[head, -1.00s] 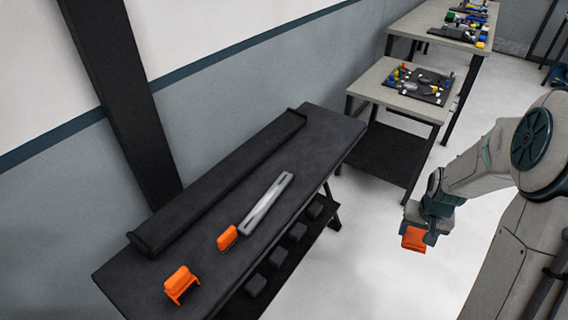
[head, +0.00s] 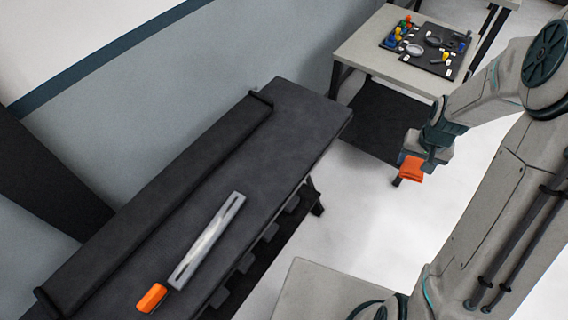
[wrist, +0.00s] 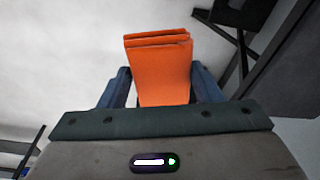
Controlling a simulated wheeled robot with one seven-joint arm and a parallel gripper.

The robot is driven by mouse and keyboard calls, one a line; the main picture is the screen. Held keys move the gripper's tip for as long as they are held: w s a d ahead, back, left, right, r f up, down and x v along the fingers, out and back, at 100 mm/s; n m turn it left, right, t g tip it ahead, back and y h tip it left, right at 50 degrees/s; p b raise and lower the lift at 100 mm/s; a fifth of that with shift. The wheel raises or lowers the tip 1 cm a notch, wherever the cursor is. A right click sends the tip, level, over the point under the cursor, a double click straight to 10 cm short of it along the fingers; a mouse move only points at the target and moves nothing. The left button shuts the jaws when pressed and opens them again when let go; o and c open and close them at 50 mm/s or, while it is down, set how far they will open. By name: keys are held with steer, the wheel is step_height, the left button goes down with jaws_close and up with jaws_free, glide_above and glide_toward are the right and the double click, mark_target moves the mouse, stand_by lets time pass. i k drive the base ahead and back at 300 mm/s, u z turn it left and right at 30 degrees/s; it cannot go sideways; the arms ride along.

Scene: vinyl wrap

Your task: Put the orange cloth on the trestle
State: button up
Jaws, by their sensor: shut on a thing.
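The orange cloth (wrist: 160,70) is folded and sits between the two fingers of my gripper (wrist: 160,92) in the wrist view. In the head view my gripper (head: 412,160) holds the cloth (head: 411,171) in the air over the pale floor, to the right of the black trestle (head: 290,125). The gripper is shut on the cloth and apart from the trestle. The trestle's dark top is bare at its far end.
On the trestle lie a long black roll or bar (head: 160,205), a silver straight tool (head: 207,240) and a small orange block (head: 151,298). A grey table (head: 365,48) with a black mat (head: 428,50) and several small colourful items stands behind. Open floor lies between trestle and arm.

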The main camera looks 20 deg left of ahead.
mark_target(318, 112)
steer(key=i, duration=1.1)
steer(key=u, duration=1.35)
